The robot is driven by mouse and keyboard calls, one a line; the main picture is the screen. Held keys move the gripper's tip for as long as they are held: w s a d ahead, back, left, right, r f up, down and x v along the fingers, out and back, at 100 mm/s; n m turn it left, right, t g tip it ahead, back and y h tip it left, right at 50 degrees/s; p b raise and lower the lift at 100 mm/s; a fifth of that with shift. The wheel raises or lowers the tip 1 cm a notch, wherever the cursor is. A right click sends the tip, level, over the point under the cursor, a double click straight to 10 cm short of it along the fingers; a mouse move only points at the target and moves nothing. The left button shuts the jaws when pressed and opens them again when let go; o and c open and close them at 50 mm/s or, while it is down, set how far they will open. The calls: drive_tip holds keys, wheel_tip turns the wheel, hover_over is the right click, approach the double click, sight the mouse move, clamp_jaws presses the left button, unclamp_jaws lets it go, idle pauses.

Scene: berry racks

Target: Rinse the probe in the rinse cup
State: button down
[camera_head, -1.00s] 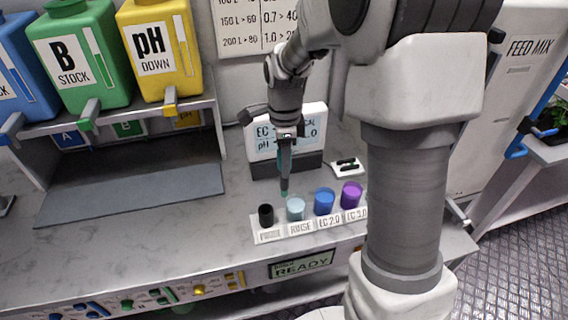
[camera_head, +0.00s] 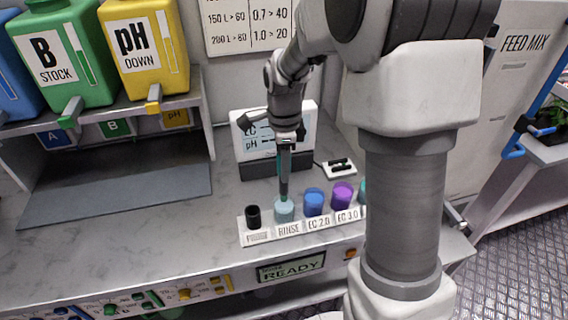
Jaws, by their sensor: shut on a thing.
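The rinse cup (camera_head: 284,213) is a pale blue-grey cup behind the RINSE label in a row on the counter. My gripper (camera_head: 286,146) points down above it, shut on the probe (camera_head: 284,178), a slim dark teal stick held upright. The probe's lower end is at the mouth of the rinse cup; I cannot tell how deep it reaches inside. The gripper's fingers are small and partly dark in this view.
A black holder (camera_head: 253,217) stands left of the rinse cup. A blue cup (camera_head: 314,203) and a purple cup (camera_head: 342,196) stand to the right. A display (camera_head: 247,148) stands behind my gripper. The counter at left (camera_head: 180,235) is clear.

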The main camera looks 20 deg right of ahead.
drive_tip(key=shift+f+b, duration=1.9)
drive_tip(key=shift+f, duration=1.1)
drive_tip(key=shift+r, duration=0.15)
drive_tip(key=shift+r+p, duration=3.45)
drive_tip(key=shift+r, duration=0.95)
